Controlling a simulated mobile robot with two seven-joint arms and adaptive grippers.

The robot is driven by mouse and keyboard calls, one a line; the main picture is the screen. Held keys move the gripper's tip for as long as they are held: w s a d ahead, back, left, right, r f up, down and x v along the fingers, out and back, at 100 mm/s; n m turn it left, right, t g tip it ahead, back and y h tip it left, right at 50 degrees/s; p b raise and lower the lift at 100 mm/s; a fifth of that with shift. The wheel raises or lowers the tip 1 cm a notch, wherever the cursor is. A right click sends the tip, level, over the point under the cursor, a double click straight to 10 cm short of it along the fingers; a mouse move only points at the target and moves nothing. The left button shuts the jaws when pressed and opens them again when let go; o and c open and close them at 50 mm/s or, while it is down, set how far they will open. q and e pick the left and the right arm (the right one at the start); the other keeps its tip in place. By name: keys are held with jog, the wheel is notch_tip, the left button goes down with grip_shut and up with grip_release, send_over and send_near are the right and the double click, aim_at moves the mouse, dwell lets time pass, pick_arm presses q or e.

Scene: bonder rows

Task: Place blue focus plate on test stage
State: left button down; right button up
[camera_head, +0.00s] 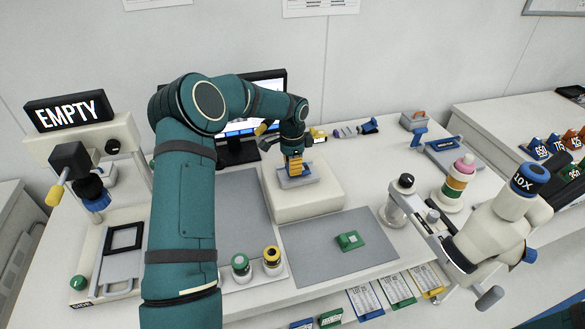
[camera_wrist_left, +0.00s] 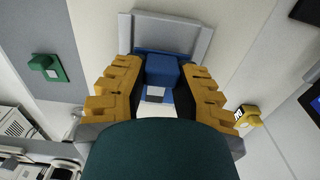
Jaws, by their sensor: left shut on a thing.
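My left gripper (camera_head: 294,167) points down over a pale raised block (camera_head: 313,196) with a grey tray on top. Its yellow fingers are shut on the blue focus plate, whose blue grip block (camera_wrist_left: 162,70) shows between the fingers in the left wrist view. The plate sits at the grey tray (camera_wrist_left: 200,42), which also shows in the head view (camera_head: 300,182); I cannot tell whether it rests fully on it. In the head view the gripper hides most of the plate. I cannot tell for certain which fixture is the test stage. My right gripper is out of view.
An instrument with an EMPTY sign (camera_head: 68,110) and a black frame (camera_head: 123,238) stands left. A green plate (camera_head: 348,240) lies on the grey mat (camera_head: 315,254). Small green-topped and yellow-topped jars (camera_head: 272,262) stand front centre. A 10X microscope (camera_head: 500,222) stands right.

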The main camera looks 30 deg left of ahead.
pick_arm(q)
jog(key=shift+f, duration=0.55)
jog(key=shift+r, duration=0.1)
jog(key=c, duration=0.8)
grip_release()
jog(key=shift+f, duration=0.2)
jog(key=shift+c, duration=0.2)
